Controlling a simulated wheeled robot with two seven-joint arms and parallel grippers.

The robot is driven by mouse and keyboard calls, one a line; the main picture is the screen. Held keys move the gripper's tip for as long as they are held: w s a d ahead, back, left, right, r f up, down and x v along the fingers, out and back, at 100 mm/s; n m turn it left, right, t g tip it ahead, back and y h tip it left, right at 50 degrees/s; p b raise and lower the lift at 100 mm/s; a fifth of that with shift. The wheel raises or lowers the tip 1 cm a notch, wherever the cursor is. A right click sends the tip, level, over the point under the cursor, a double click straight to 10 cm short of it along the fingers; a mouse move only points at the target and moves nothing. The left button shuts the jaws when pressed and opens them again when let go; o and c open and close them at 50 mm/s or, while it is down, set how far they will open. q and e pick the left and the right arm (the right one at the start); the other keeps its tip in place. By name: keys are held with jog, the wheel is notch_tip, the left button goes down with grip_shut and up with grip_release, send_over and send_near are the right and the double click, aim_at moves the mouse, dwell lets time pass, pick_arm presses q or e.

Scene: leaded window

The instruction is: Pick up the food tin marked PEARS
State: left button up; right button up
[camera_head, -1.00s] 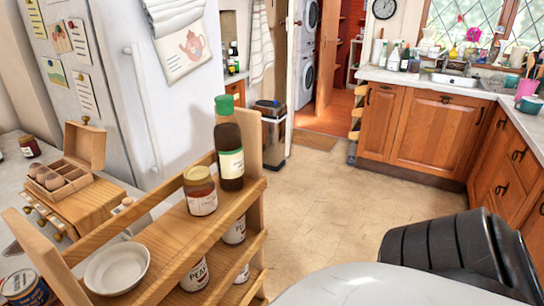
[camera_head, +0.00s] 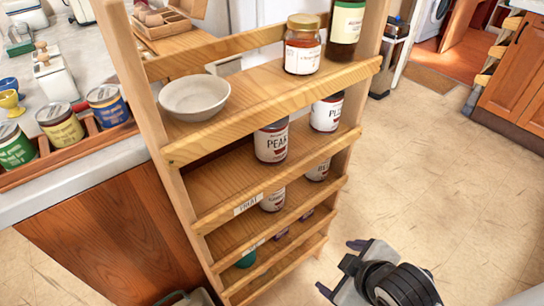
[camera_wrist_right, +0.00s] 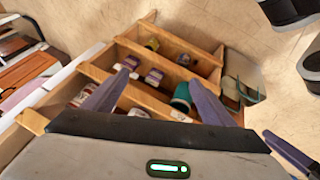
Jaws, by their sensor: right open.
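The tin marked PEARS (camera_head: 271,143) is white with a dark red lower band. It stands upright on the second shelf of the wooden rack, in the head view, and its label shows as "PEA" with the rest turned away. My right gripper (camera_head: 340,267) is open and empty, low in front of the rack's right side and well apart from the tin. In the right wrist view its two purple fingers (camera_wrist_right: 158,98) stand wide apart before the rack's shelves. I cannot pick out the PEARS tin there. My left gripper does not show in the head view.
The wooden rack (camera_head: 270,88) has front rails across its shelves. A similar tin (camera_head: 326,114) stands right of PEARS. A bowl (camera_head: 195,97), a jar (camera_head: 302,46) and a dark bottle (camera_head: 346,20) stand on top. The floor (camera_head: 440,170) to the right is clear.

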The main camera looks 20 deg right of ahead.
jog(key=w+d+r+n+t+h, duration=0.1)
jog(key=w+r+n+t, duration=0.1)
jog(key=w+r+n, duration=0.25)
jog(key=n+t+y, duration=0.4)
jog(key=n+t, duration=0.6)
jog(key=n, duration=1.6)
send_near(281, 135)
jog(key=w, duration=0.4)
jog(key=shift+n, duration=0.35)
jog(key=w, duration=0.2)
jog(key=w+a, duration=0.1)
jog(key=w, duration=0.1)
jog(key=shift+r, duration=0.1)
jog(key=w, duration=0.2)
jog(key=w+a, duration=0.1)
jog(key=w, duration=0.2)
jog(key=shift+w+a, duration=0.15)
jog(key=shift+w, duration=0.05)
